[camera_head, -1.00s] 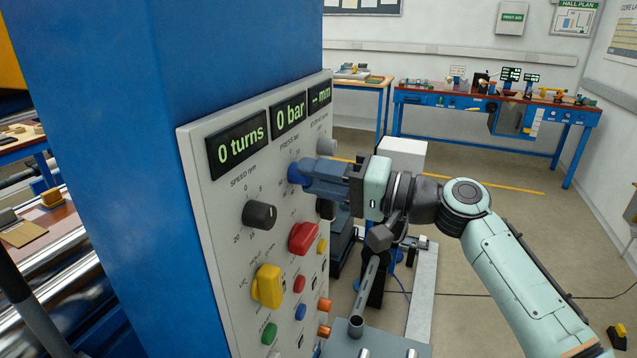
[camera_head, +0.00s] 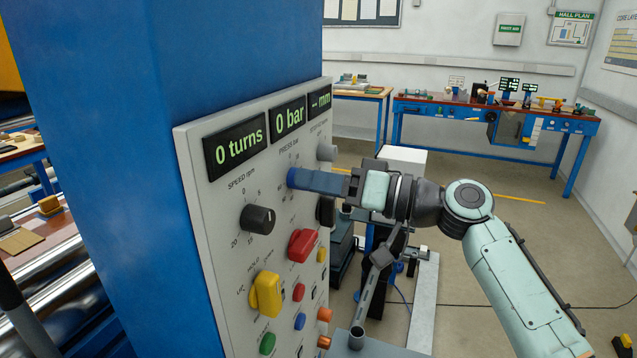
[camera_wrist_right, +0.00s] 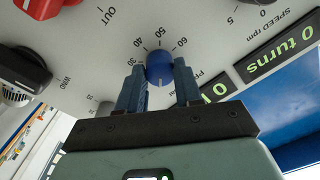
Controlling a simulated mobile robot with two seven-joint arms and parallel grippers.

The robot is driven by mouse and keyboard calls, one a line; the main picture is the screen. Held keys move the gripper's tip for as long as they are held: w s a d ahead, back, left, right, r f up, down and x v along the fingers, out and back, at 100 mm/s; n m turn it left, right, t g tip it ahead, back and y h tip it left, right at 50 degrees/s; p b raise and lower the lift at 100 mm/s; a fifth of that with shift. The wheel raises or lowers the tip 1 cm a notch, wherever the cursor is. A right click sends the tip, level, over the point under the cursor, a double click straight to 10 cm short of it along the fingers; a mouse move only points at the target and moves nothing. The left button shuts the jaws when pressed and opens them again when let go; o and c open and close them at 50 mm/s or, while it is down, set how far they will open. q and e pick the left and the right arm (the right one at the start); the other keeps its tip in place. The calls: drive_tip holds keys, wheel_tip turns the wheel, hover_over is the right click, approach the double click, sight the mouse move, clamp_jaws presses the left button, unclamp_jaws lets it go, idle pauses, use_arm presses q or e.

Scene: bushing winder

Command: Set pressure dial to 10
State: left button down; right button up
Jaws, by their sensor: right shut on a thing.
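The pressure dial (camera_head: 292,178) is a blue round knob on the grey control panel, below the green "0 bar" display (camera_head: 289,118). My right gripper (camera_head: 304,181) reaches it from the right and is shut on it. In the right wrist view the dial (camera_wrist_right: 160,68) sits between the two blue fingers of the gripper (camera_wrist_right: 160,80). Scale marks 30, 40, 50 and 60 show around the dial there. My left gripper is not in view.
A black speed knob (camera_head: 258,219), a red knob (camera_head: 302,245) and a yellow selector (camera_head: 267,292) sit close by on the panel. A grey knob (camera_head: 327,153) is right of the dial. A blue column (camera_head: 200,70) stands behind the panel.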

idle(0.4)
drive_tip(key=o, duration=1)
drive_tip(key=shift+o, duration=0.2)
drive_tip(key=shift+d, duration=0.1)
drive_tip(key=b+v, duration=0.3)
drive_tip(key=v, duration=1)
drive_tip(key=shift+s+r, duration=0.1)
